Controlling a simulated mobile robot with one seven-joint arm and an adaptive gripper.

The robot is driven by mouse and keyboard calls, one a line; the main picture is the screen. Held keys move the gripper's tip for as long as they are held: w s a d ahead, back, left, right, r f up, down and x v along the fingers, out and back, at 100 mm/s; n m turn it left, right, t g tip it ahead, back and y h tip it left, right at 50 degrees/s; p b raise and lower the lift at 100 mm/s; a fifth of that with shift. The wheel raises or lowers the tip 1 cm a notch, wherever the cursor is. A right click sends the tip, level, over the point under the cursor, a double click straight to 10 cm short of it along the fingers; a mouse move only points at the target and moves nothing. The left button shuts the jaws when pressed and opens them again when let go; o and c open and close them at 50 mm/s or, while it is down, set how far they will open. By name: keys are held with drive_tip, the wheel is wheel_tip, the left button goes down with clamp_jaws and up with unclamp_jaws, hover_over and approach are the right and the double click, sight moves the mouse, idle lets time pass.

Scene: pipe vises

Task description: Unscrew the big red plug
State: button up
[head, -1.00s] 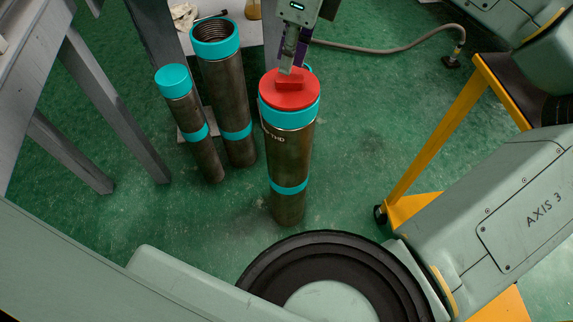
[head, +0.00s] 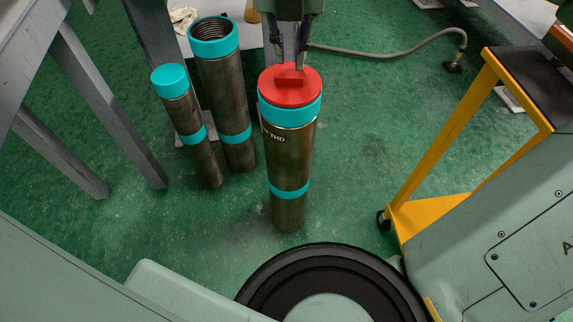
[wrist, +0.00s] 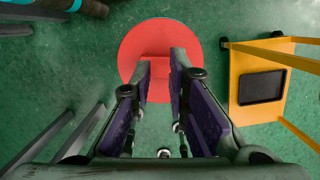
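The big red plug (head: 290,84) sits on the teal-collared top of an upright brown pipe (head: 290,155). It is a round disc with a raised block-shaped tab (head: 290,77) across its middle. My gripper (head: 289,66) points down just above and behind the tab in the head view. In the wrist view the red plug (wrist: 160,42) lies beyond my two fingers (wrist: 162,62), which stand apart with a gap between them. The tab shows around this gap, partly hidden by the fingertips. I cannot tell whether the fingers touch it.
A taller open threaded pipe (head: 225,95) and a thinner teal-capped pipe (head: 183,110) stand close on the left. A grey table leg (head: 105,100) is further left. A yellow cart (head: 440,150) stands on the right. A hose (head: 400,50) lies on the green floor behind.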

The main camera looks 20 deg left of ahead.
sight(290, 85)
drive_tip(key=m, duration=0.4)
drive_tip(key=shift+m+h+p, duration=0.3)
drive_tip(key=shift+h, duration=0.1)
drive_tip(key=m, duration=0.2)
drive_tip(key=shift+m+h, duration=0.3)
drive_tip(key=shift+m, duration=0.1)
drive_tip(key=shift+f, duration=0.1)
drive_tip(key=shift+f+b, duration=0.75)
drive_tip(key=shift+f, duration=0.25)
clamp_jaws()
